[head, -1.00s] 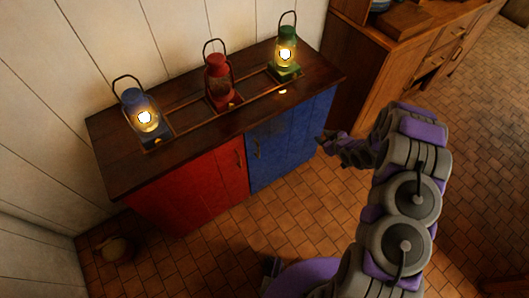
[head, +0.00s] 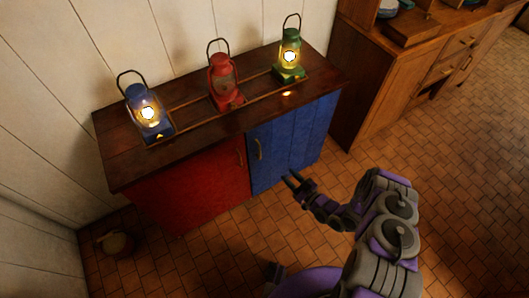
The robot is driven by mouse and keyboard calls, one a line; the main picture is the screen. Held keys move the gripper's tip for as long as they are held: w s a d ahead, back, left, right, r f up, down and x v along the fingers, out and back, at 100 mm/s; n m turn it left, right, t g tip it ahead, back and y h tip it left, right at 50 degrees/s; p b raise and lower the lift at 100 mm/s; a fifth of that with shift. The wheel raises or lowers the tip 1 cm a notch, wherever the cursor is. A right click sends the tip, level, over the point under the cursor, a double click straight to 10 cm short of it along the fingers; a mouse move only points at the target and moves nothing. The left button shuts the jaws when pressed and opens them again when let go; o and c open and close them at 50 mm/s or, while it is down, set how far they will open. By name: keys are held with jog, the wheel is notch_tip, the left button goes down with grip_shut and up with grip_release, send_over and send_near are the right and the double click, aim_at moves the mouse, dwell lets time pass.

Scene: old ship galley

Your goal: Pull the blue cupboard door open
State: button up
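The blue cupboard door (head: 292,143) is shut, on the right half of the low cabinet's front in the head view. Its upright handle (head: 259,149) is at the door's left edge, near the red door (head: 192,189). My gripper (head: 291,179) is in front of the blue door's lower part, to the right of and below the handle in the picture. Its two fingers are spread apart with nothing between them. It appears clear of the door and handle, though the exact gap is hard to judge.
A blue lantern (head: 146,112), a red lantern (head: 223,82) and a green lantern (head: 290,56) stand on the dark cabinet top (head: 120,167). A wooden dresser (head: 389,82) stands to the right. The tiled floor (head: 232,246) before the cabinet is mostly clear. A round jug-like thing (head: 117,242) sits at left.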

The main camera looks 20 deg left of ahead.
aim_at(260, 149)
jog(key=b+x, duration=0.3)
jog(key=x, duration=1.2)
jog(key=shift+a+f+b, duration=0.15)
jog(key=shift+a+b, duration=0.05)
jog(key=shift+b, duration=0.1)
jog(key=shift+x, duration=0.8)
grip_shut()
jog(key=shift+d, duration=0.1)
